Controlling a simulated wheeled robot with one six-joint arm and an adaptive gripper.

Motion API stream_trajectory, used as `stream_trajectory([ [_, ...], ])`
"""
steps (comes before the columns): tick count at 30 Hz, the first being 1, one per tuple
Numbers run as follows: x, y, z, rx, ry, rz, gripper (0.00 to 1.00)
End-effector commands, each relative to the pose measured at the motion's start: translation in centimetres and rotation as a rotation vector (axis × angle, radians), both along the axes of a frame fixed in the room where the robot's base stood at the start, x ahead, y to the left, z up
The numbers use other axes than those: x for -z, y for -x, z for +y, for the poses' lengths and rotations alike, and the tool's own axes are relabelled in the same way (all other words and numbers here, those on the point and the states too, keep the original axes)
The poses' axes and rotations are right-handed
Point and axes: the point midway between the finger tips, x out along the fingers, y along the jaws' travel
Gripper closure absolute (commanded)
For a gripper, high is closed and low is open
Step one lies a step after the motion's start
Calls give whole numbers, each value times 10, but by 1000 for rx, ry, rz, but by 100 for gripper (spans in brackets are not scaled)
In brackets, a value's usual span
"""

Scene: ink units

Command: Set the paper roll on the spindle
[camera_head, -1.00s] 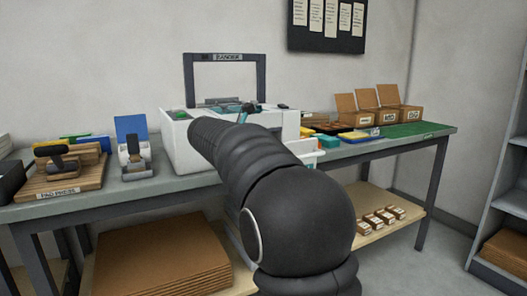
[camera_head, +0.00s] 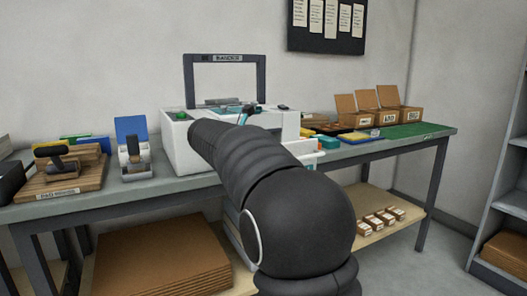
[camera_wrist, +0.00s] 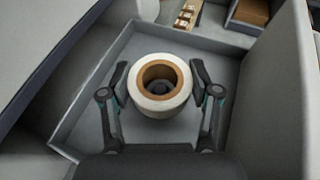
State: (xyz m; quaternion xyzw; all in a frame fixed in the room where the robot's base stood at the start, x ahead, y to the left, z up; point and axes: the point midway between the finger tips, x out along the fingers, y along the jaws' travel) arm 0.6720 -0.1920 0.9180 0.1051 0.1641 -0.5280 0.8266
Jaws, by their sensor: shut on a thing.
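The paper roll (camera_wrist: 147,104), white with a brown core, is between the two fingers of my gripper (camera_wrist: 160,92) in the wrist view. The fingers press its left and right sides. Through its open core a dark round thing (camera_wrist: 160,88) shows, which looks like the spindle's top. I cannot tell whether the roll is around it or still above it. In the head view the white bander (camera_head: 290,122) stands on the bench, and my arm hides the roll and most of my gripper.
A black frame (camera_head: 188,78) rises at the bander's back. A grey recess with a pale rim (camera_wrist: 75,118) surrounds the roll in the wrist view. Cartons (camera_head: 403,115) and a green mat (camera_head: 420,129) are at right.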

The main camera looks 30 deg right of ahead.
Motion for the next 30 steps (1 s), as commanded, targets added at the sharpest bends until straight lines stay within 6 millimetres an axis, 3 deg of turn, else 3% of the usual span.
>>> stream_trajectory([
  [21, 13, 0, 0, 0, 0, 1, 73],
  [22, 13, 0, 0, 0, 0, 1, 36],
  [23, 12, 0, 0, 0, 0, 1, 28],
  [30, 12, 0, 0, 0, 0, 1, 28],
])
